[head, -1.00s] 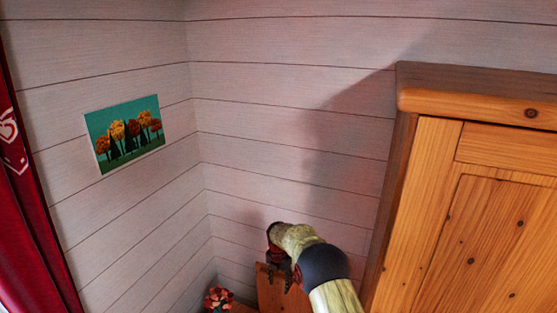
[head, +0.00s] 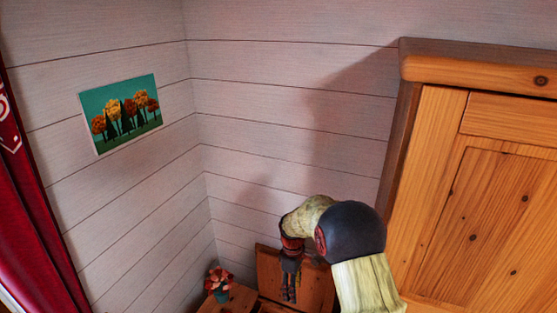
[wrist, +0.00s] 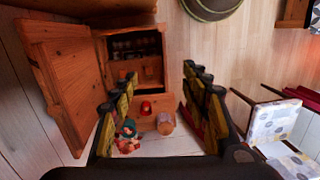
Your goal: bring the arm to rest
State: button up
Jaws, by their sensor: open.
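My arm rises from the bottom of the head view and bends over, so my gripper (head: 290,292) hangs downward in front of a wooden panel. In the wrist view my gripper (wrist: 158,95) has its two fingers well apart, with nothing held between them. Behind and below the fingers is a wooden surface with a small red object (wrist: 146,108), a flower pot (wrist: 129,135) and a pale rounded object (wrist: 166,123). I cannot tell how far the fingers are from these.
A wooden wardrobe (head: 470,200) stands close at the right. The flower pot (head: 219,283) shows at bottom left. A small cabinet (wrist: 137,50) has its door (wrist: 65,80) swung open. A cushioned chair (wrist: 275,122) is at the right. A red curtain (head: 35,220) hangs at the left.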

jog(key=s+d+r+m+t+b, duration=0.1)
jog(key=s+d+r+m+b, duration=0.3)
jog(key=s, duration=0.4)
jog(key=s+d+r+m+b, duration=0.3)
jog(key=s+r+m, duration=0.2)
jog(key=s+r, duration=0.15)
jog(key=s+d+m+t+b, duration=0.2)
jog(key=s+d+t+b, duration=0.1)
jog(key=s+b, duration=0.4)
jog(key=s+d+m+t+b, duration=0.2)
jog(key=s+b, duration=0.6)
jog(key=s, duration=0.5)
jog(key=shift+d+t, duration=0.6)
jog(key=shift+d, duration=0.2)
